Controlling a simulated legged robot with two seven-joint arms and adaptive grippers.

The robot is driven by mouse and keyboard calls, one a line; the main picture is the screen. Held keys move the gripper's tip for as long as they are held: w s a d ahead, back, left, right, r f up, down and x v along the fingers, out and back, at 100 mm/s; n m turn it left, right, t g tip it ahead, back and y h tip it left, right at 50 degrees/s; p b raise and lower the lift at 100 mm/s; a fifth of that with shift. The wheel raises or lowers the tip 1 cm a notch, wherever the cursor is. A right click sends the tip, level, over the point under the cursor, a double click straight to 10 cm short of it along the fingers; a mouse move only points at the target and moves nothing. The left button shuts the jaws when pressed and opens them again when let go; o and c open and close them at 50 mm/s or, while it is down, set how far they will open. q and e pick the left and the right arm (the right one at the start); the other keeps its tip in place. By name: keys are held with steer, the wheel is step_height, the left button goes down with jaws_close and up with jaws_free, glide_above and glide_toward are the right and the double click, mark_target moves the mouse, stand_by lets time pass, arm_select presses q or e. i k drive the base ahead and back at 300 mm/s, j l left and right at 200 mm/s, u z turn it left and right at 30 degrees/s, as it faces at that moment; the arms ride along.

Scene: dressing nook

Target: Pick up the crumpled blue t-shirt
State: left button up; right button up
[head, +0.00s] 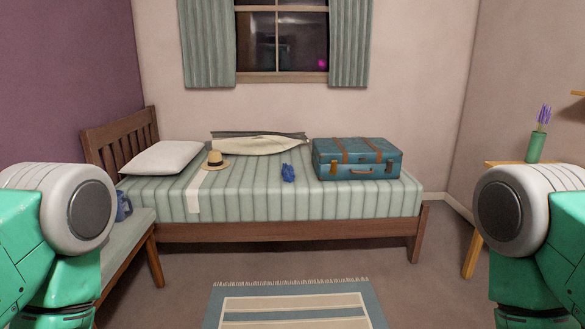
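A small crumpled blue cloth (288,173), which looks like the t-shirt, lies on the striped bed cover, left of the suitcase and apart from it. My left arm shows at the left edge and my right arm at the right edge, both well short of the bed. Neither gripper is in the picture. Nothing is seen touching the blue cloth.
The bed (260,204) also holds a teal suitcase (357,159), a straw hat (214,160) and a pillow (163,157). A bench (125,245) stands front left with a blue item (123,206). A side table (473,254) with a vase (536,147) stands right. A rug (295,308) covers open floor.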

mark_target(287, 172)
steer(key=i+z, duration=0.1)
steer(key=i, duration=0.9)
steer(key=i+j+z, duration=0.1)
steer(key=i, duration=0.85)
